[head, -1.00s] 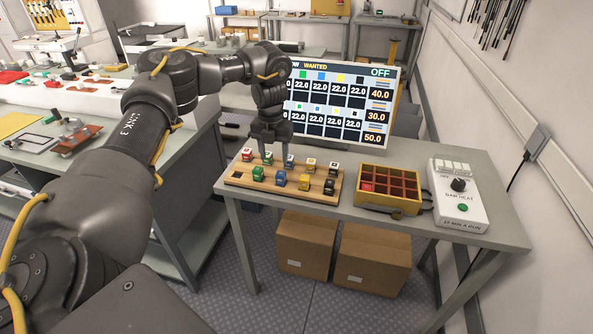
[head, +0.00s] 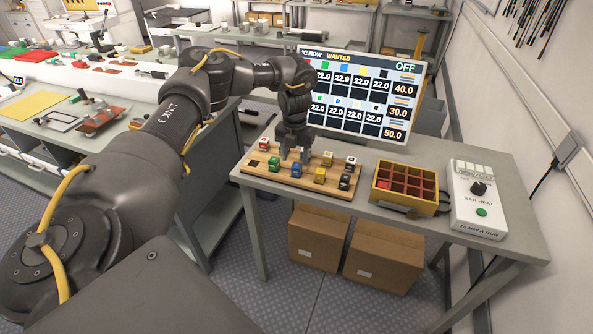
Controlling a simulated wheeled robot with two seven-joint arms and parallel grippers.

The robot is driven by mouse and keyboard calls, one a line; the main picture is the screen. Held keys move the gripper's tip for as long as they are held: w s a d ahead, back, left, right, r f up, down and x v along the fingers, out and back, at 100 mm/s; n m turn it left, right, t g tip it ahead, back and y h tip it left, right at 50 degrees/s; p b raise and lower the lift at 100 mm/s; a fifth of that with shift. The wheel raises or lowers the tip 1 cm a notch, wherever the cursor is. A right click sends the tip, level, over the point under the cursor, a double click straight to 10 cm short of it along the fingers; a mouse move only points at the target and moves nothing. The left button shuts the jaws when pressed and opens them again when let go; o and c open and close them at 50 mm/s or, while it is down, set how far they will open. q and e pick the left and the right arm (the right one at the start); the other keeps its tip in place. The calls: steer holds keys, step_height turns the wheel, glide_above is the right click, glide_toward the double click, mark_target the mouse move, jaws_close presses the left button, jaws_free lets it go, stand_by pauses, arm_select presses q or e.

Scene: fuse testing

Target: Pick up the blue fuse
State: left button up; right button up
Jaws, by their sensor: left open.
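A blue fuse (head: 297,170) stands upright in the front row of the wooden board (head: 256,177), between a green fuse (head: 273,164) and a yellow fuse (head: 320,175). My left gripper (head: 295,157) is open over the middle of the board, pointing down, its fingertips just behind and above the blue fuse. Whether the fingers touch any fuse I cannot tell. The gripper hides part of the back row, where a red-marked fuse (head: 263,144) and two pale-topped fuses (head: 328,158) (head: 350,162) show. A black fuse (head: 344,181) ends the front row. My right gripper is out of view.
A yellow compartment tray (head: 404,198) with one red piece inside stands right of the board. Beside it is a white control box (head: 478,205). A screen (head: 362,100) reading OFF stands behind. Cardboard boxes (head: 318,236) lie under the grey table (head: 450,165).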

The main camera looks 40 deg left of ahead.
mark_target(296, 165)
arm_select(q)
steer(key=f, duration=0.1)
steer(key=f+p, duration=0.1)
steer(key=f, duration=0.1)
steer(key=shift+w+d+f, duration=0.1)
steer(key=shift+d+f, duration=0.2)
steer(key=shift+f, duration=0.55)
steer(key=c, duration=1.1)
steer(key=shift+r, duration=0.1)
